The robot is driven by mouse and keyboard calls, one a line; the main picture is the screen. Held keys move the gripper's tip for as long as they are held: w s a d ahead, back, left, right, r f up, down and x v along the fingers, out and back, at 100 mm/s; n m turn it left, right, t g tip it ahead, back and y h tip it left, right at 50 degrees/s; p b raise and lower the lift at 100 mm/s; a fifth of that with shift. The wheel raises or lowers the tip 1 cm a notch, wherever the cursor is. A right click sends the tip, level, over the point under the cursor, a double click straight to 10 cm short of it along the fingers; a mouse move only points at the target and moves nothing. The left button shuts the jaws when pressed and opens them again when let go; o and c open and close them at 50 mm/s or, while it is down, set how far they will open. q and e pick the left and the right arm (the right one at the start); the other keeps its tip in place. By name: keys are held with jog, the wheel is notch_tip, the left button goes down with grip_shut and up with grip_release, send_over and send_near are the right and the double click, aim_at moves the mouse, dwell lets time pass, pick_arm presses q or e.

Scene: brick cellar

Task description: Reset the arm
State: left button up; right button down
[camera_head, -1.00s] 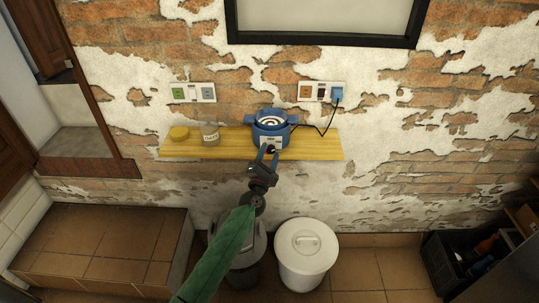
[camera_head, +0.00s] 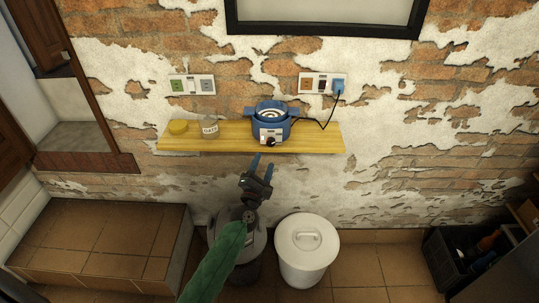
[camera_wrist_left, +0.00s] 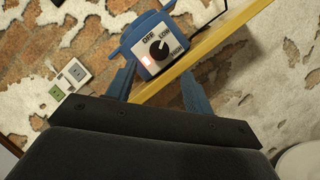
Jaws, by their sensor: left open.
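My left gripper (camera_head: 262,166) is open and empty in the head view, in front of and below the shelf's front edge. My green left arm comes in from the bottom. My two blue fingers (camera_wrist_left: 158,92) are spread on either side below the panel. My right gripper is not in view.
A labelled jar (camera_head: 210,127) and a yellow lid (camera_head: 178,127) stand on the shelf's left. A black cord runs to a blue plug (camera_head: 338,86) in the right socket. A white lidded bin (camera_head: 306,250) and a grey cylinder (camera_head: 249,262) stand below. A dark crate (camera_head: 455,262) is at right.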

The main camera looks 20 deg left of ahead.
pick_arm(q)
jog(key=d+f+m+g+h, duration=0.75)
jog(key=f+m, duration=0.25)
jog(key=m, duration=0.8)
jog(key=s+f+m+g+y, duration=0.3)
jog(key=s+f+m+g, duration=0.3)
jog(key=f, duration=0.7)
jog(key=s+a+f+m+g+y, duration=0.3)
jog(key=s+f+g, duration=0.1)
jog(key=s+f, duration=1.1)
jog(key=s+d+f+g, duration=0.1)
jog(key=s+f, duration=0.4)
jog(key=s, duration=0.6)
jog(key=s+f+g, duration=0.2)
jog(key=s+f, duration=0.2)
jog(key=s, duration=0.7)
jog(key=shift+s+d+f+y, duration=0.35)
jog(key=shift+d+y, duration=0.05)
jog(key=shift+y, duration=0.05)
